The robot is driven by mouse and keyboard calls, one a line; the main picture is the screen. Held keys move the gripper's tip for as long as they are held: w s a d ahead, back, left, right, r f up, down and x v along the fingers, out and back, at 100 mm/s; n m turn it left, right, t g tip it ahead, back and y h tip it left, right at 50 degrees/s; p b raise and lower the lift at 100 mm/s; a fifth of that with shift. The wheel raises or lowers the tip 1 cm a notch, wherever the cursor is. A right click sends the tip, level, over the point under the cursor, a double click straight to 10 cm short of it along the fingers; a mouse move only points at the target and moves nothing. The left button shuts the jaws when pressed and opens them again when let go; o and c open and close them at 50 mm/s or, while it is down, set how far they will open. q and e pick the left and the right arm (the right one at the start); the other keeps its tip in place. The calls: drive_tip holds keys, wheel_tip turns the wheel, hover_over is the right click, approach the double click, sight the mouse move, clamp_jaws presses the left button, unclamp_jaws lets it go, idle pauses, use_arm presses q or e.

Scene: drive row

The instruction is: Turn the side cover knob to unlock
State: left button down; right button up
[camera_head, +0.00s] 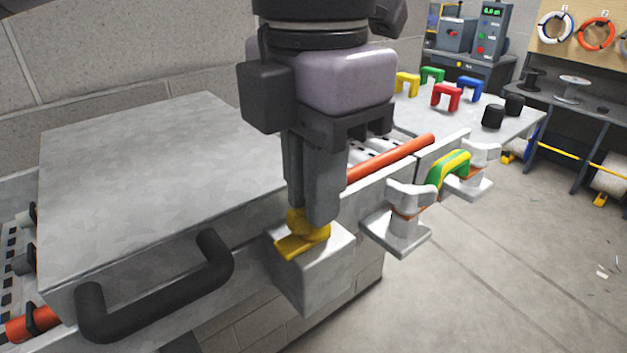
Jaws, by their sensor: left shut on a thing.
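The side cover knob (297,246) is yellow and sits on top of a grey box-shaped block (318,277) at the front side of the drive row. My left gripper (318,215) points down from above and is shut on the knob. Its fingers hide the knob's upper and far part. The knob's pointer end sticks out to the lower left. The grey side cover (150,170) with a black bar handle (160,290) lies left of the knob and looks closed. My right gripper is not in view.
White clamp-like terminals (405,215) and a green-yellow link (448,172) stand right of the gripper. An orange bar (395,157) runs behind it. Coloured U-shaped links (446,97) and black caps (493,117) lie on the far surface. Open floor (500,270) is at right.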

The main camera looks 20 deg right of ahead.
use_arm(q)
drive_tip(key=shift+r, duration=0.1)
idle(0.4)
drive_tip(key=c, duration=1.1)
unclamp_jaws()
drive_tip(key=shift+c, duration=0.2)
drive_tip(key=shift+r, duration=3.55)
